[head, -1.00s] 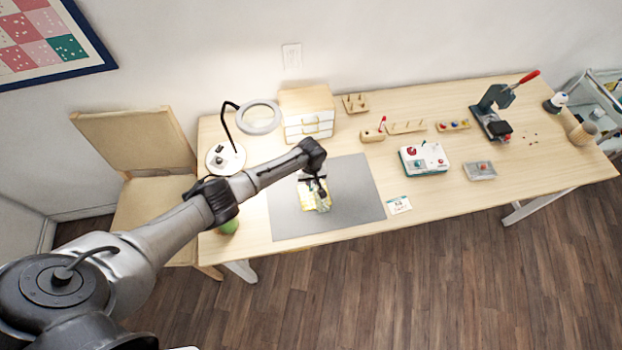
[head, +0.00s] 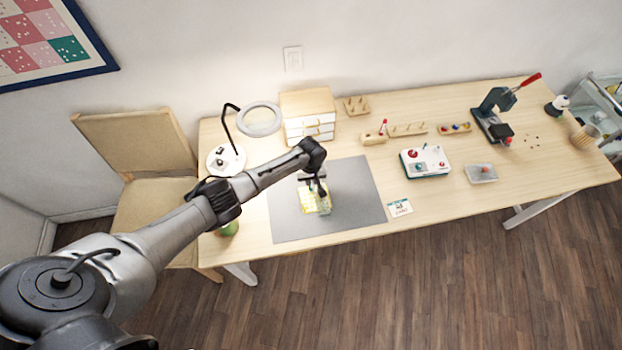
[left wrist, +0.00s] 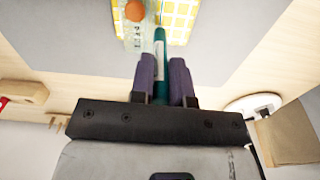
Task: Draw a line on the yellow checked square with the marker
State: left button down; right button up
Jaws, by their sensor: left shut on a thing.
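The yellow checked square (head: 307,203) lies on the grey mat (head: 355,190) in the head view. It also shows at the top of the left wrist view (left wrist: 183,14). My left gripper (head: 320,190) is over the square, pointing down. In the left wrist view its two purple fingers (left wrist: 165,82) are shut on a teal marker (left wrist: 161,55), which reaches over the square's edge. Whether the marker's tip touches the cloth is hidden. A clear strip (left wrist: 134,32) with printed marks and an orange-brown knob (left wrist: 135,11) lies beside the marker, partly over the square.
A ring lamp (head: 226,160) and small drawers (head: 310,127) stand behind the mat. A printed card (head: 400,208) lies right of it. A white and green box (head: 425,162), a small tray (head: 481,173) and a press (head: 492,120) stand further right. The mat's right part is bare.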

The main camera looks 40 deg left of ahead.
pick_arm(q)
jog(key=shift+w+a, duration=0.3)
jog(key=shift+a, duration=0.1)
dwell(0.4)
jog(key=shift+r, duration=0.25)
dwell(0.6)
jog(key=shift+r+p, duration=0.1)
jog(key=shift+p, duration=0.2)
dwell(0.3)
jog(key=shift+r+p, duration=2.15)
jog(key=shift+p, duration=0.2)
